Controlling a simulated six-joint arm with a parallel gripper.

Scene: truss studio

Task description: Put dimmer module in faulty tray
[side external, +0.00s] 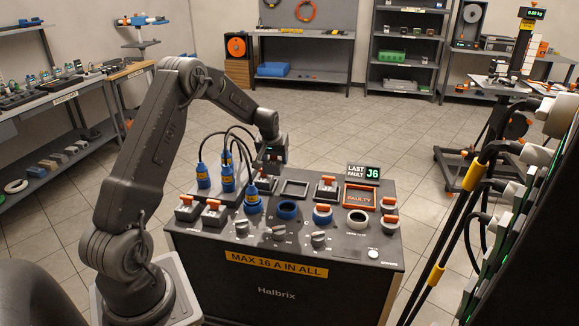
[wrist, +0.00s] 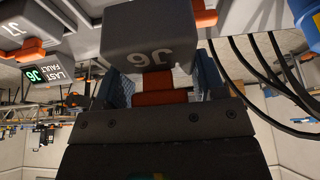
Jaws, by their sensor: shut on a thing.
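The dimmer module is a dark grey block marked J6 (wrist: 150,40) with a red-orange handle, large in the wrist view. My gripper (wrist: 158,88) is shut on that handle, with a blue-padded finger on each side. In the side view my gripper (side external: 273,163) is over the back left of the console, with the module (side external: 265,184) beneath it, partly hidden. I cannot tell whether the module is seated or slightly raised. The faulty tray (side external: 374,187) is an orange-rimmed square marked FAULTY at the console's right, and looks empty.
A display (side external: 363,174) reads LAST FAULT J6. An empty dark frame (side external: 294,188) and another module (side external: 327,188) stand between my gripper and the tray. Blue plugs (side external: 227,179) with black cables rise close to the left. Knobs and round sockets fill the console (side external: 290,285) front.

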